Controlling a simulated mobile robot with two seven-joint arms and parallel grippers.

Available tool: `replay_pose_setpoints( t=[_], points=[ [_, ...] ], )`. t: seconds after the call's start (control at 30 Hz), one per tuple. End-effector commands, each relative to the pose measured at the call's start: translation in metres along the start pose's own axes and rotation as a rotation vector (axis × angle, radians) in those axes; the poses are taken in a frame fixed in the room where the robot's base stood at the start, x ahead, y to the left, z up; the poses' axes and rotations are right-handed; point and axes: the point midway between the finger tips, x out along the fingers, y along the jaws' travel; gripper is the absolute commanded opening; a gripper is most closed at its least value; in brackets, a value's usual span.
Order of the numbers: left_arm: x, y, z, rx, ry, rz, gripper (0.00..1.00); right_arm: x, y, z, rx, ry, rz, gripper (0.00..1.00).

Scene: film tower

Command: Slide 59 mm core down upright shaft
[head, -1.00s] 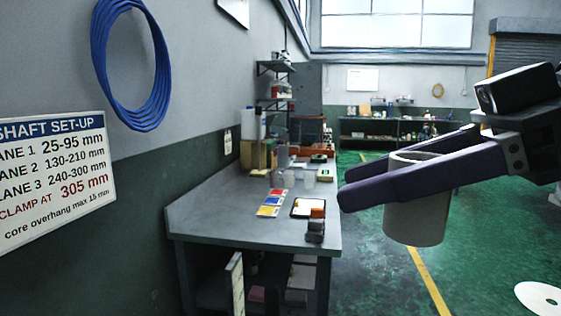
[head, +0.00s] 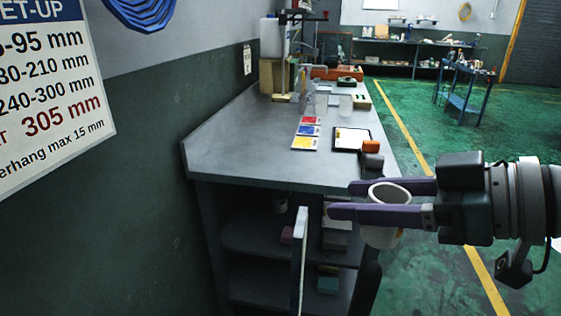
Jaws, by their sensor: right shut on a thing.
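The core is a pale grey, hollow cylinder (head: 380,237), held roughly upright in the head view with its open top towards me. My right gripper (head: 343,200) comes in from the right and is shut on the core, with one purple finger on its near side and one on its far side. The fingers hide part of the core's wall. The core hangs in front of the workbench's right front corner. I cannot make out an upright shaft in this view. My left gripper is not in view.
A grey workbench (head: 255,150) runs along the left wall, with colored cards (head: 308,131), a clipboard (head: 352,141) and other items on it. A thin pale panel (head: 299,262) stands at its front. A shaft set-up sign (head: 50,100) hangs left. Green floor (head: 440,125) is open beyond the bench.

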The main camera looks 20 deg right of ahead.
Motion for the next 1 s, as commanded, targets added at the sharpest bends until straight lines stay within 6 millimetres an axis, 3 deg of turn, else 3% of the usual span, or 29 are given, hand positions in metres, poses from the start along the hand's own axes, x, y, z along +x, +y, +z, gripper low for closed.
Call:
replay_pose_setpoints(
  t=[1.0],
  points=[
    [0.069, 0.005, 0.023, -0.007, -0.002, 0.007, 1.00, 0.029, 0.000, 0.071, -0.001, 0.000, -0.001, 0.00]
  ],
)
